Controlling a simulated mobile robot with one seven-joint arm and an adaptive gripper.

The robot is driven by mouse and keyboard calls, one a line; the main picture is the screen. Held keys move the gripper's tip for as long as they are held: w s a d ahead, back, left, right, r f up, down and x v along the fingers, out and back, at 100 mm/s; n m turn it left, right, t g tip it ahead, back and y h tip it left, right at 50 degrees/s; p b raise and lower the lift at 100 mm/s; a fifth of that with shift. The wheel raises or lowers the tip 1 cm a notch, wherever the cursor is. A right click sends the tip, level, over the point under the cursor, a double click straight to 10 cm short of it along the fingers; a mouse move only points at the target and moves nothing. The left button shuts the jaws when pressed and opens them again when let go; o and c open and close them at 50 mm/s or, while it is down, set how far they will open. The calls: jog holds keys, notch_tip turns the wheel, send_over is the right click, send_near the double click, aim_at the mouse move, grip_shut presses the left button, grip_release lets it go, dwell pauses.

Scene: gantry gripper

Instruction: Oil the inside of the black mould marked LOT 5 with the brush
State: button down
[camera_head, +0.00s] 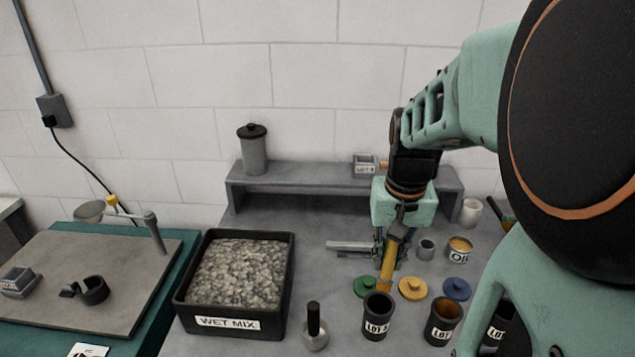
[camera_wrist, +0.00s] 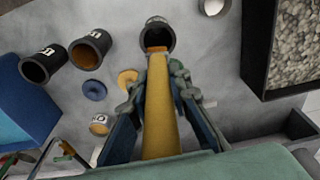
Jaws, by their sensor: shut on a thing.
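My gripper (camera_head: 388,245) is shut on a brush (camera_head: 389,262) with a long yellow handle, its lower end pointing down. In the wrist view the brush (camera_wrist: 160,120) reaches from my gripper (camera_wrist: 158,105) to the mouth of a black mould (camera_wrist: 157,30). I cannot tell whether the bristles are inside or just above the rim. In the head view this black mould (camera_head: 376,322) stands upright at the left of a row of three. Its label reads LOT, with an unclear number. The middle mould (camera_head: 441,325) looks brown inside; the right mould (camera_head: 497,325) is partly hidden by my arm.
Green (camera_head: 364,286), yellow (camera_head: 413,288) and blue (camera_head: 456,288) discs lie behind the moulds. An oil tin (camera_head: 460,250) and small grey cup (camera_head: 426,249) stand behind. A WET MIX tray (camera_head: 235,324) and black-handled tool (camera_head: 314,325) are left. A grey shelf (camera_head: 300,174) runs along the back.

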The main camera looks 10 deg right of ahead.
aim_at(382, 289)
jog(key=shift+a, duration=0.15)
jog(key=shift+f+b, duration=3.7)
jog(key=shift+f, duration=1.05)
